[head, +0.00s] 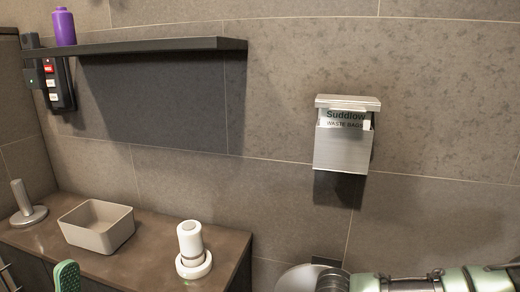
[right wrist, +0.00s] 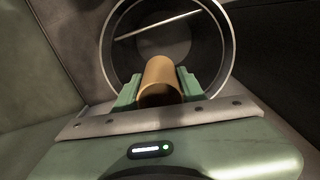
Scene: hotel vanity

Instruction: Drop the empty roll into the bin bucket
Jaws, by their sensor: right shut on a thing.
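The empty roll (right wrist: 160,74) is a brown cardboard tube. My right gripper (right wrist: 161,84) is shut on it, with a green finger on each side. In the right wrist view the roll's far end overlaps the round opening of the bin bucket (right wrist: 232,62), which has a pale metal rim and a dark inside. I cannot tell how far the roll is above or inside the rim. In the head view a rounded silver piece (head: 295,281), perhaps the bin, shows at the bottom edge beside my right arm; the roll is not visible there.
A brown counter (head: 130,268) holds a beige box (head: 97,228), a white bottle on a round base (head: 191,245) and a grey upright holder (head: 24,210). A green object (head: 66,275) shows at the bottom. A waste-bag dispenser (head: 342,150) and a dark shelf (head: 150,46) are on the wall.

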